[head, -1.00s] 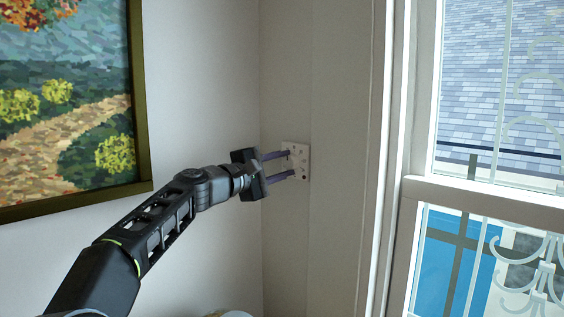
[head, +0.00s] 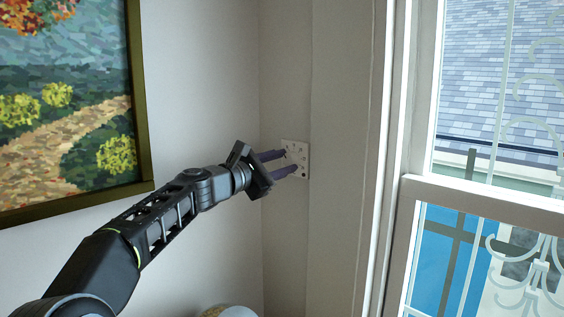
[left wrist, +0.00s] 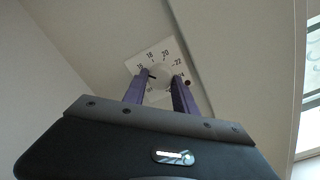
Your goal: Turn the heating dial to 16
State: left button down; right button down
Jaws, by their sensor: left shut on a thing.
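The heating dial's white square plate (head: 302,147) is on the wall strip left of the window. In the left wrist view the plate (left wrist: 157,50) shows the numbers 16, 18, 20, 22 and 24 in an arc. The round white dial knob (left wrist: 161,73) sits between the fingertips, partly hidden by them. A short dark mark at the knob's left side points roughly toward 16; its exact reading is hard to tell. My left gripper (head: 291,160) is shut on the knob, with its fingers (left wrist: 160,77) on either side. My right gripper is not in view.
A framed painting (head: 140,130) hangs on the wall at the left, above my left arm. A window (head: 480,200) with a white frame and scrolled bars is at the right. The top of a round pale object (head: 230,311) shows at the bottom edge.

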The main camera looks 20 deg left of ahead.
pick_arm(q)
jog(key=shift+f, duration=0.1)
jog(key=c, duration=1)
grip_release()
jog(key=b+v, duration=0.3)
jog(key=v, duration=0.4)
jog(key=shift+s+a, duration=0.15)
jog(key=shift+s, duration=0.2)
